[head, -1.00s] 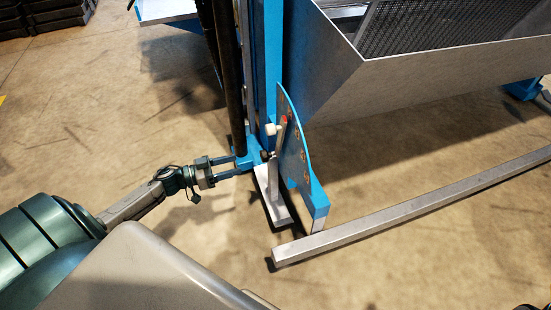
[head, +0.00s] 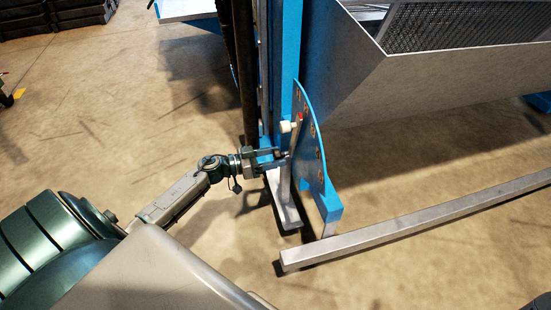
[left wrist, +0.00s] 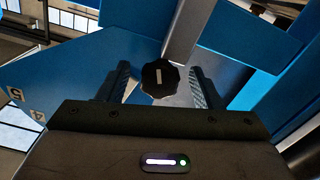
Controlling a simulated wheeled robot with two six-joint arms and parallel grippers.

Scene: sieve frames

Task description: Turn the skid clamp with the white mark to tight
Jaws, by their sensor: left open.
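My left gripper (left wrist: 158,82) is open, with one finger on each side of the knob and a visible gap to both. In the head view my left gripper (head: 282,157) reaches the blue frame's foot, low beside the curved blue plate (head: 314,150). The knob is mostly hidden by the fingers there. My right gripper is not in view.
A blue upright (head: 287,60) stands behind, with a grey hopper (head: 400,85) to the right. A metal floor rail (head: 400,232) runs right. Floor to the left is clear.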

